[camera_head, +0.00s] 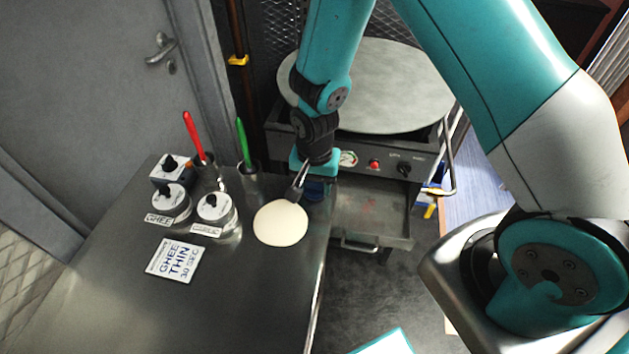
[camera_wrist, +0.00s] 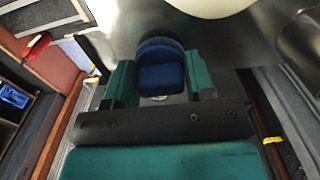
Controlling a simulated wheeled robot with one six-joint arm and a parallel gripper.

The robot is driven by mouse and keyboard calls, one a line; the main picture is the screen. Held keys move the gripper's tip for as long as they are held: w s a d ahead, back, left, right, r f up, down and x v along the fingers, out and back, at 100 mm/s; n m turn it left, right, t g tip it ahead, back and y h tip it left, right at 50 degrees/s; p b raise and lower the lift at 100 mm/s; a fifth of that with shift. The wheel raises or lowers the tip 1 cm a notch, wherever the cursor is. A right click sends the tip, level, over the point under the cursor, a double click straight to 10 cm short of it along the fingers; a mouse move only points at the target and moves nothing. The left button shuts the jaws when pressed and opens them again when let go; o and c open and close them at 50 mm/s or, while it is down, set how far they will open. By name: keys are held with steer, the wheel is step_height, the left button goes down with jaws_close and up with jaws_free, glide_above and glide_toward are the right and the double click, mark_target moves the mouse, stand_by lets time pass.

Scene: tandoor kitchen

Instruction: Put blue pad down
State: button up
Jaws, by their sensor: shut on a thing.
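The blue pad (camera_wrist: 162,75) sits between the two teal fingers of my gripper (camera_wrist: 161,82) in the wrist view, with its rounded dark-blue top edge showing. My gripper (camera_head: 311,178) is shut on it. In the head view a dark blue bit of the pad (camera_head: 316,189) shows below the fingers, at the far right corner of the steel counter (camera_head: 240,300). Most of the pad is hidden there by my gripper. I cannot tell whether the pad touches the counter.
A pale dough disc (camera_head: 281,223) lies on the counter just left of the pad. A round griddle (camera_head: 385,85) stands beyond. The counter's front is clear.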

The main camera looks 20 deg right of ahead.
steer(key=shift+f, duration=0.2)
steer(key=o, duration=0.8)
steer(key=shift+r, duration=0.1)
step_height(320, 180, up, 12)
steer(key=b, duration=0.2)
steer(key=s+a+r+n+y, duration=0.1)
steer(key=s+r+n, duration=0.3)
steer(key=s+r, duration=0.1)
steer(key=s+a+r+n+y, duration=0.1)
steer(key=s+a+r+n, duration=0.1)
steer(key=s+r+n, duration=0.3)
steer(key=s+a+r+n+y, duration=0.1)
steer(key=s+r+n+y, duration=0.1)
steer(key=s+r+n, duration=0.3)
steer(key=shift+s+a, duration=0.15)
steer(key=shift+s, duration=0.75)
steer(key=shift+s+a, duration=0.15)
steer(key=shift+s, duration=0.7)
